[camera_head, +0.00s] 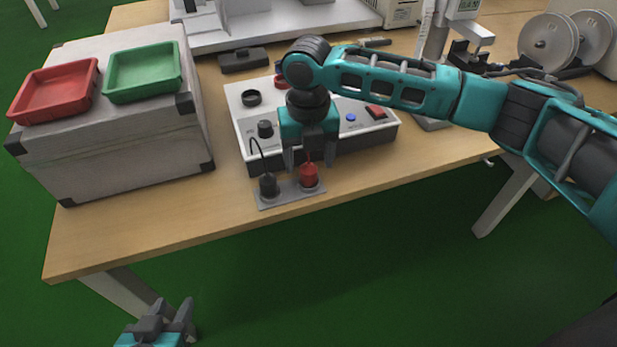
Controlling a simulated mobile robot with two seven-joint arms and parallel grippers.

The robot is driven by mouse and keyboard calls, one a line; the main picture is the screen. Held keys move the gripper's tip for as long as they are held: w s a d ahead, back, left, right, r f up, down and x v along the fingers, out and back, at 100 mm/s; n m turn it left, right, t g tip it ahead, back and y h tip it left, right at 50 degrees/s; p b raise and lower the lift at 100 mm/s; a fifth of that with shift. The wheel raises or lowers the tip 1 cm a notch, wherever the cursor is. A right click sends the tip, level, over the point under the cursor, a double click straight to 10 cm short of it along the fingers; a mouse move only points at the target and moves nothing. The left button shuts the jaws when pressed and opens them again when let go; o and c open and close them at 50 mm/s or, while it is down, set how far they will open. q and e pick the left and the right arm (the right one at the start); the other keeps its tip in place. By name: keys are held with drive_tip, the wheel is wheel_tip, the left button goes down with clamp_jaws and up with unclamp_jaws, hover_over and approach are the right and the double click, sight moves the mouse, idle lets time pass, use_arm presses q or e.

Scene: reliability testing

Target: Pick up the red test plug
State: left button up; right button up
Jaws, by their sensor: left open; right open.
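The red test plug (309,176) stands upright on a small grey plate (290,197) near the table's front edge. A black plug (268,185) with a dark cable stands beside it on the same plate, to the left. My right gripper (314,164) points down just above and around the top of the red plug, fingers apart. Whether a finger touches the plug cannot be told. My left gripper (173,312) is open and empty, low in front of the table at the bottom left.
A control box (356,140) with knobs and buttons stands right behind the plugs. At left a large grey case (110,150) carries a red tray (54,90) and a green tray (144,72). Bare wooden table (160,230) lies left of the plate.

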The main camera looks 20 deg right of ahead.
sight(308, 163)
wheel_tip(308, 163, down, 4)
drive_tip(key=shift+r, duration=0.25)
drive_tip(key=c, duration=1.2)
